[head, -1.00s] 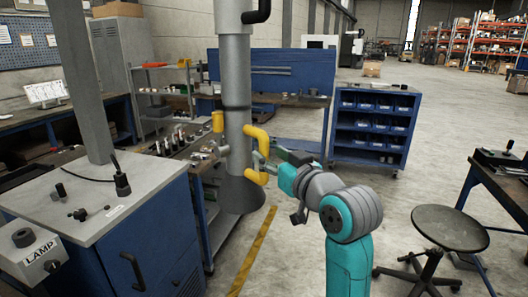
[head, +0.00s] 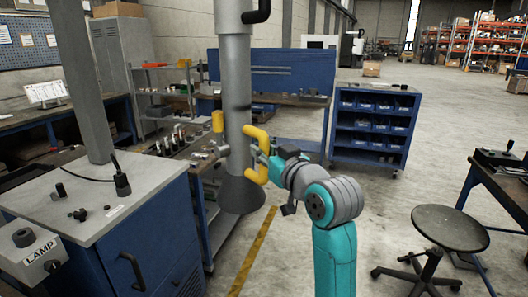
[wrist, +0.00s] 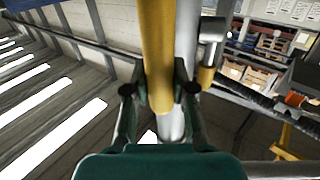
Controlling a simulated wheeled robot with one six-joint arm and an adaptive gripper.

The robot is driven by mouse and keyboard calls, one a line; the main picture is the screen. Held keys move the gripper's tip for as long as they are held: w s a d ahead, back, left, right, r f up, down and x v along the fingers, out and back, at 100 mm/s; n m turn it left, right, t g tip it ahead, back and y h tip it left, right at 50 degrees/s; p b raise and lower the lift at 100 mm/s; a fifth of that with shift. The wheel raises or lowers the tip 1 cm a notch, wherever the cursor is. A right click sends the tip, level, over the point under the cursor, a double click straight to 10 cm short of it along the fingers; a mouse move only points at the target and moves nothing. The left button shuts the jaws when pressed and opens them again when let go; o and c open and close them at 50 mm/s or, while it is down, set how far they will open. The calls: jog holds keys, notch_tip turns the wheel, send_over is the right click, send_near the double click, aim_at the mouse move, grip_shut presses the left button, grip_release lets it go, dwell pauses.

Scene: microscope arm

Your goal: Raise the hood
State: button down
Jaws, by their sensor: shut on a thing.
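The hood (head: 241,190) is a grey vertical pipe with a flared dark cone at its lower end, hanging beside the tool bench. A yellow C-shaped handle (head: 262,172) is fixed to its right side. My gripper (head: 264,157) is at the handle's upright bar, coming from the right. In the wrist view the yellow handle (wrist: 158,45) runs between the two fingers of my gripper (wrist: 159,95), which are shut on it. The grey pipe (wrist: 187,50) shows just behind the bar. The fingertips are partly hidden in the head view.
A grey-topped blue cabinet (head: 130,205) with a post stands at the left, with a lamp box (head: 33,253) in front. A bench with small parts (head: 180,138) is behind the hood. A stool (head: 450,228) stands right. Open floor lies between.

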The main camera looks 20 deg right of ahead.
notch_tip(320, 180, up, 16)
jog(key=shift+f, duration=0.2)
dwell(0.4)
jog(key=c, duration=1.2)
grip_release()
jog(key=shift+r, duration=0.1)
jog(key=shift+o, duration=1.3)
jog(key=v, duration=1.2)
